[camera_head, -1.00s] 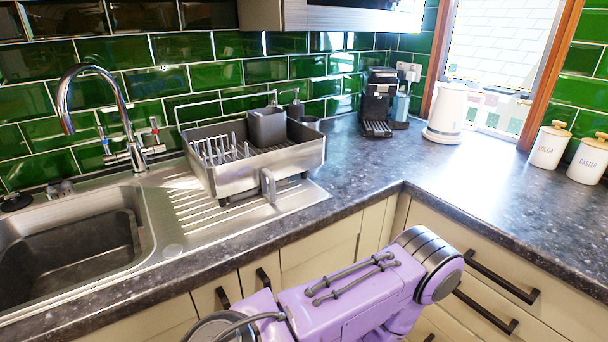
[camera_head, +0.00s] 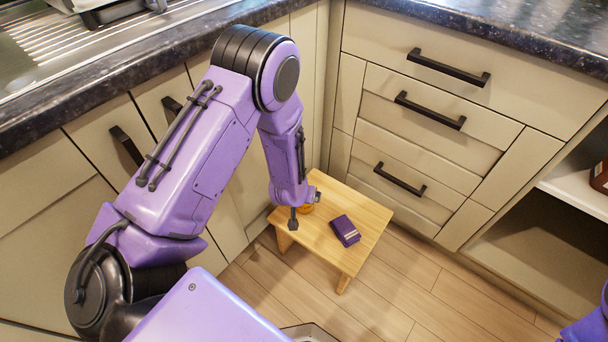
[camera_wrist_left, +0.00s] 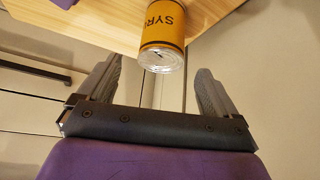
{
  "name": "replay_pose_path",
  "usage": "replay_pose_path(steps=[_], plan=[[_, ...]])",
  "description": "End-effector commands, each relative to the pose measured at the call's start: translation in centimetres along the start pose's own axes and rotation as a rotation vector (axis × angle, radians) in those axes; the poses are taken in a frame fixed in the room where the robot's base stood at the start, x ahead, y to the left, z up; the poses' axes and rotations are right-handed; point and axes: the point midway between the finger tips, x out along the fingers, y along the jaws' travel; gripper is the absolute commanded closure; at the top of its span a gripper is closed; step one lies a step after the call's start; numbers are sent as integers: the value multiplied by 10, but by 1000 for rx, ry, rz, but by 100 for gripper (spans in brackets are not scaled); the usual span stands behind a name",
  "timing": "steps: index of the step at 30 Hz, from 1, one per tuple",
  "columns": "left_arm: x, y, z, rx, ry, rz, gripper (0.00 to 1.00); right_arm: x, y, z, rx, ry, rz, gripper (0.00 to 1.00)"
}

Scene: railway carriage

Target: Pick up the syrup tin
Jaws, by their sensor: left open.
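The syrup tin (camera_wrist_left: 163,24) is a small can with an orange label reading "SYR" and a silver end. It rests on a low wooden stool and shows close ahead in the left wrist view. In the head view only a bit of orange (camera_head: 307,209) shows, mostly hidden behind my left gripper (camera_head: 305,211). In the wrist view my left gripper (camera_wrist_left: 160,67) is open, with one finger on each side of the line to the tin. The tin's silver end lies about level with the fingertips, and neither finger visibly touches it. My right gripper is out of view.
The wooden stool (camera_head: 359,213) also holds a small purple packet (camera_head: 345,231) right of the tin. Cabinet doors and drawers (camera_head: 410,140) stand close behind the stool. An open shelf (camera_head: 575,192) with a dark jar (camera_head: 600,177) is at right. The plank floor (camera_head: 430,290) is clear.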

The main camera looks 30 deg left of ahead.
Motion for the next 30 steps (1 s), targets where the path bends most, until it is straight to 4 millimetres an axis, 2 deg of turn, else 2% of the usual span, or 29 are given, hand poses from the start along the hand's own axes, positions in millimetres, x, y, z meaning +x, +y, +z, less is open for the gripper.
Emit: replay_pose_path(steps=[1,3,8,12,15,23,24,26,30], plan=[[12,-1,3,-1,-2,-1,7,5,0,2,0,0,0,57],[24,-1,3,-1,-2,-1,7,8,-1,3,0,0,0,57],[42,-1,4,-1,-2,-2,7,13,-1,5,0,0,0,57],[70,-2,11,-2,-3,-2,7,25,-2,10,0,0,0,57],[83,-1,9,-2,-2,-2,7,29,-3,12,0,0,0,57],[86,-1,7,-2,-1,-2,7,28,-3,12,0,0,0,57],[86,-1,7,-2,-1,-2,14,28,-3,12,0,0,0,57],[86,-1,7,-2,-1,-2,33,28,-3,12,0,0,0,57],[86,-1,8,-1,-1,-2,79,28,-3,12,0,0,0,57]])
